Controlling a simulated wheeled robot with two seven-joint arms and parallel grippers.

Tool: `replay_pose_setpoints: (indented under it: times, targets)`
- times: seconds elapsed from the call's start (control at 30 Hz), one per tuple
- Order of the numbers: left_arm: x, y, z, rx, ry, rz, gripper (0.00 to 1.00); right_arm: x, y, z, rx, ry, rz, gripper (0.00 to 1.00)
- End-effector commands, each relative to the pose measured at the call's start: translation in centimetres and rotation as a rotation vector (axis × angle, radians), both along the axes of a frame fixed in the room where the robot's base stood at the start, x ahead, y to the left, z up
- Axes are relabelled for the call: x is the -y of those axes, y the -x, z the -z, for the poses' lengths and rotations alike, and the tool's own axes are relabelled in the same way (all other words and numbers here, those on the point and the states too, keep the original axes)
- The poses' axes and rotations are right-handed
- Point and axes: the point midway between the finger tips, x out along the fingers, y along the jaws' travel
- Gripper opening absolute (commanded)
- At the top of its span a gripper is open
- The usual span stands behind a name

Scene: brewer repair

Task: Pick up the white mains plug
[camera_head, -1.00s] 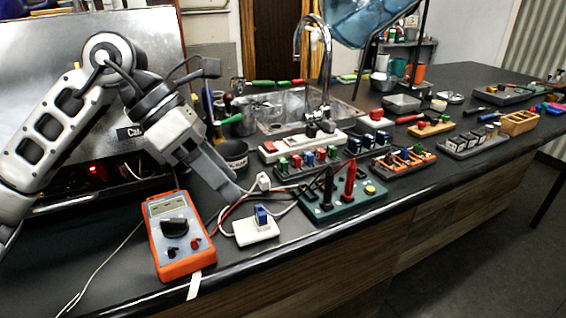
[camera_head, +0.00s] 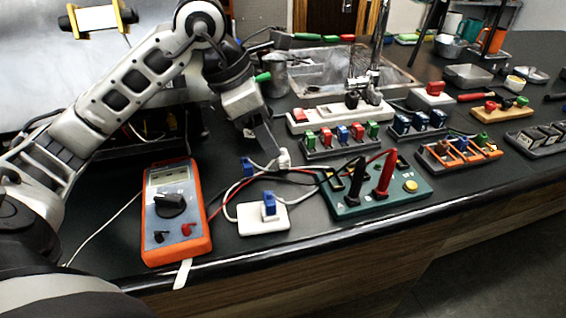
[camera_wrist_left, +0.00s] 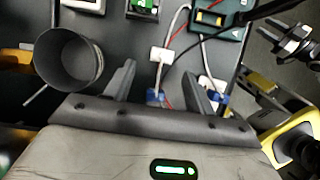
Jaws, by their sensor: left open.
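The white mains plug (camera_head: 284,157) lies on the dark worktop with a white lead, behind a white socket block (camera_head: 263,222). My left gripper (camera_head: 268,146) points down just left of the plug in the head view. In the left wrist view the left gripper (camera_wrist_left: 160,82) is open, its two fingers wide apart and nothing between them in its grip. The plug (camera_wrist_left: 161,54) shows there just beyond the fingertips, near the middle of the gap. A grey pronged part at the right of that view may be my right gripper; its state is unclear.
An orange multimeter (camera_head: 176,210) lies to the left. A green board (camera_head: 385,188) with black and red probes stands to the right. A blue connector (camera_head: 247,167) and leads lie close to the plug. A metal cup (camera_wrist_left: 70,60) is left of the gripper in the wrist view.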

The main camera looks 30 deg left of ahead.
Motion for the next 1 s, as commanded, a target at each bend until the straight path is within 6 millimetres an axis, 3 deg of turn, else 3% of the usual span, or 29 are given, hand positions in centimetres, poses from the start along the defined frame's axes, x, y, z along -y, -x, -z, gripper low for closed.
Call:
replay_pose_setpoints:
  times: [0.23, 0.4, 0.67, 0.83, 0.87, 1.0]
  targets:
    - [1.3, -0.9, 2.7, -0.005, 0.004, 0.004, 0.55, 0.0, 0.0, -0.5, -0.002, 0.003, 0.002, 0.36]
    - [1.8, -1.4, 4.5, -0.003, 0.001, 0.001, 0.55, 0.1, 0.2, 0.3, -0.016, 0.010, 0.001, 0.36]
    - [1.8, -1.5, 4.7, -0.002, 0.000, 0.002, 0.55, 0.1, 0.2, 0.3, -0.017, 0.011, 0.000, 0.36]
    - [1.8, -1.5, 4.7, -0.002, 0.001, 0.001, 0.10, 0.1, 0.1, 0.2, -0.014, 0.010, 0.000, 0.36]
    - [1.8, -1.5, 4.7, -0.001, 0.000, 0.000, 0.06, 0.1, 0.1, 0.2, -0.013, 0.010, 0.001, 0.36]
    - [1.8, -1.5, 4.7, -0.001, 0.001, 0.000, 0.06, 0.1, 0.1, 0.1, -0.011, 0.010, 0.000, 0.36]
